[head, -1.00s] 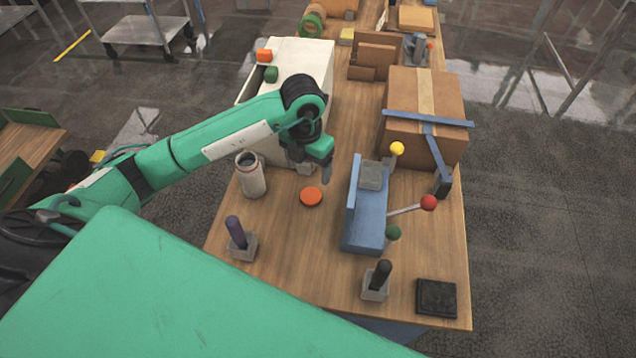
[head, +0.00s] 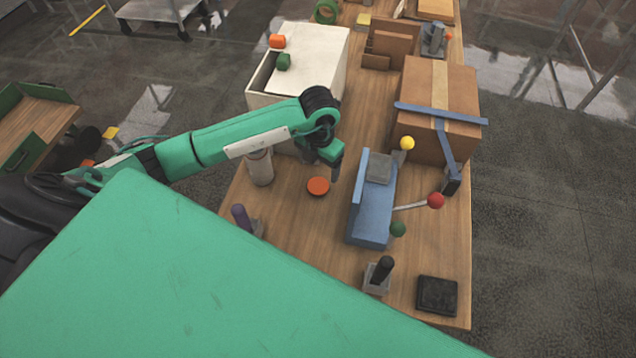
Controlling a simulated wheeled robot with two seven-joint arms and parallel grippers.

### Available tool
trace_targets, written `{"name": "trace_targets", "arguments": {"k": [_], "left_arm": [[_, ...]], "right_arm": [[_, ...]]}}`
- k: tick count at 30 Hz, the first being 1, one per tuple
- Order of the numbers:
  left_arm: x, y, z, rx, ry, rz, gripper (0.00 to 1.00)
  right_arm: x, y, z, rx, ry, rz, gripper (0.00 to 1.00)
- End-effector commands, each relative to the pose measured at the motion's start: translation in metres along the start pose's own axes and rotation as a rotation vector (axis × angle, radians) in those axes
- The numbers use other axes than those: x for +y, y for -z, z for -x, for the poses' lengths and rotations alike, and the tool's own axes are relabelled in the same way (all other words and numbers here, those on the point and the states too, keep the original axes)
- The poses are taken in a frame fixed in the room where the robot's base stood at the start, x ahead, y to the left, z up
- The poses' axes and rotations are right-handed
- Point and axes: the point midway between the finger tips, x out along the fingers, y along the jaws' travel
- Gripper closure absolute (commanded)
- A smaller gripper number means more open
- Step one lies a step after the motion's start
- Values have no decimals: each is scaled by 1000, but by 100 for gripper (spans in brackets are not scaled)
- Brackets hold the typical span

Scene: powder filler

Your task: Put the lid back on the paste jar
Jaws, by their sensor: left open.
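The orange lid (head: 318,186) lies flat on the wooden table, left of the blue machine. The pale paste jar (head: 260,169) stands upright to the left of the lid. My left forearm passes over its top and hides its mouth. My left gripper (head: 335,173) points down just beyond and to the right of the lid, apart from it as far as I can see. It is open and holds nothing visible. My right gripper is not in view.
The blue machine (head: 371,214) with ball-ended levers stands right of the lid. A cardboard box (head: 437,90) and a white bin (head: 318,60) stand farther back.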

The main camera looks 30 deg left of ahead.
Motion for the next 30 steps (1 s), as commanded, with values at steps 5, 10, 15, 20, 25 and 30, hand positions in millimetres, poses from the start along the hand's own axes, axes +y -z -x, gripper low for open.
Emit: {"name": "trace_targets", "arguments": {"k": [5,10,15,20,25,30], "left_arm": [[-1,0,-16,0,0,-1,23],[0,0,-19,-1,0,-2,23],[0,0,-19,0,0,-1,23],[-1,0,-33,4,0,1,23],[-2,-1,-59,3,1,1,23],[-2,-2,-70,0,0,-1,23]], "right_arm": [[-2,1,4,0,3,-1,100],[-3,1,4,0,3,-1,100],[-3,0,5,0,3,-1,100],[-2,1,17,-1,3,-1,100],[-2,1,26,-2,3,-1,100],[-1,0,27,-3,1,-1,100]]}}
